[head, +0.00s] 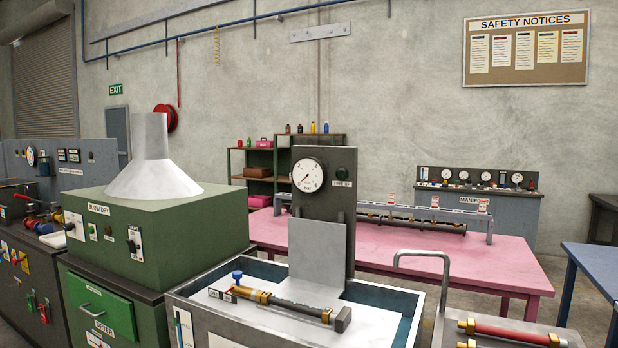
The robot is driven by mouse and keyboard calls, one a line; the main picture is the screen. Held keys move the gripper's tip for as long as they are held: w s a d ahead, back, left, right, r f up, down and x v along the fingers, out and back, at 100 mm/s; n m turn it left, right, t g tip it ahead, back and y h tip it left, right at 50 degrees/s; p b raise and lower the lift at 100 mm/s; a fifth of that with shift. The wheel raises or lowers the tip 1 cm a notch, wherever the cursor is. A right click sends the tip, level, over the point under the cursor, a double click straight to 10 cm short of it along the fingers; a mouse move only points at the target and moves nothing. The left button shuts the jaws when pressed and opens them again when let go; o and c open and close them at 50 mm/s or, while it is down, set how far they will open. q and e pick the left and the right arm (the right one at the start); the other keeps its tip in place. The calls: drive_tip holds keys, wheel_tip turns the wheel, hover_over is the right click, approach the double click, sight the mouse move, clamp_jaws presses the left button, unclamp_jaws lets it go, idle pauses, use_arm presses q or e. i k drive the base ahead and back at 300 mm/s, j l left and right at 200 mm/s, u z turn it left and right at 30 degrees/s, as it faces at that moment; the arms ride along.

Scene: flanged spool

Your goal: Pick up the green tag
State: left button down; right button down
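A small green piece that looks like a tag (31,300) hangs on the front of the dark cabinet (15,275) at the lower left. A red piece (45,312) hangs just to its right. They are small, so I cannot read any marking on them.
A green blow-dry machine (160,225) stands right of the cabinet. A tank (190,305) with a dark spool (290,303) across it and a gauge panel (325,190) is in front. A cart (470,325) holds a red spool (505,332). A pink table (400,250) stands behind.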

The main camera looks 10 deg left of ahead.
sight(31, 309)
drive_tip(key=u, duration=1.75)
drive_tip(key=i+j+u, duration=0.3)
drive_tip(key=i, duration=0.85)
drive_tip(key=i+u, duration=0.25)
drive_tip(key=i, duration=3.1)
